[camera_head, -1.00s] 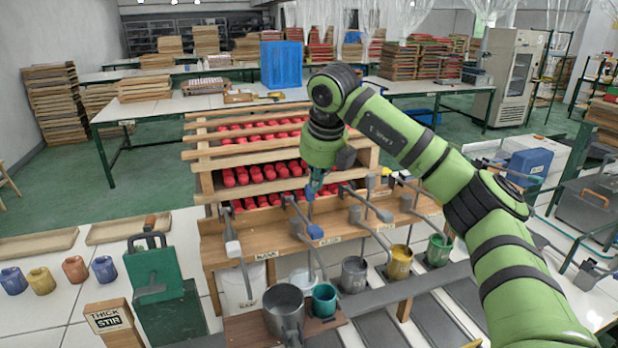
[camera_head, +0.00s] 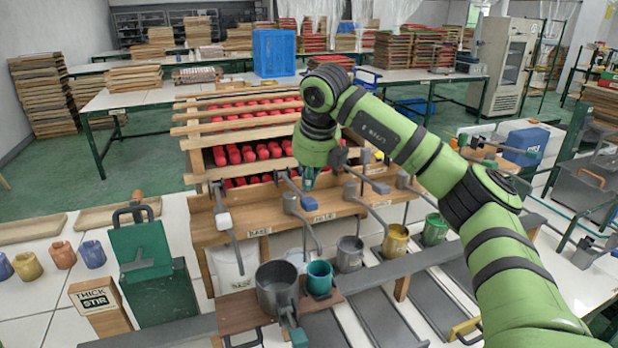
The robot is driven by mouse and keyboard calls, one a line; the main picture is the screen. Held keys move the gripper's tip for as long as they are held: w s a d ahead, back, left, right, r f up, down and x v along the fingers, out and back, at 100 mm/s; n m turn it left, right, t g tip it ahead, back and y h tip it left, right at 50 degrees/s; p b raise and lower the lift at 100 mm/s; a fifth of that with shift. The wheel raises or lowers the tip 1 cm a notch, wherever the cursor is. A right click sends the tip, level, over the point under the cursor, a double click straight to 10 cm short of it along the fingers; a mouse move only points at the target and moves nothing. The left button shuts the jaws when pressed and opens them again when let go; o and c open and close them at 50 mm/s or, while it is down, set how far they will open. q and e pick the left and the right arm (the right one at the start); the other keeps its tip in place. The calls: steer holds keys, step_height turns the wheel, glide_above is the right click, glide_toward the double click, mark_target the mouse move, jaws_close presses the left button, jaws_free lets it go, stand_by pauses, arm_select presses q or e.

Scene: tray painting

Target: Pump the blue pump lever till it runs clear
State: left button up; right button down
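The blue pump lever (camera_head: 290,203) is a grey bar ending in a blue grip, second from the left in the row of levers on the wooden pump rack. My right gripper (camera_head: 308,183) points down just above and behind its grip. I cannot see whether they touch, or whether the fingers are open. A bent grey spout (camera_head: 312,238) runs down towards a large grey pot (camera_head: 276,290) and a teal cup (camera_head: 319,278). I see no clear stream from it. My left gripper is not in view.
Other levers (camera_head: 222,221) stand on both sides. A grey cup (camera_head: 349,254), a yellow cup (camera_head: 396,240) and a green cup (camera_head: 435,229) stand to the right. Red items fill the wooden shelves (camera_head: 205,160) behind. A "THICK STIR" block (camera_head: 98,300) is at left.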

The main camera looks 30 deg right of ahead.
mark_target(309, 199)
steer(key=shift+f+b, duration=1.45)
steer(key=shift+f, duration=0.8)
steer(key=shift+f+b, duration=2.1)
steer(key=shift+f, duration=0.9)
step_height(309, 199, up, 12)
steer(key=p, duration=0.9)
steer(key=shift+f, duration=0.15)
steer(key=shift+f, duration=0.1)
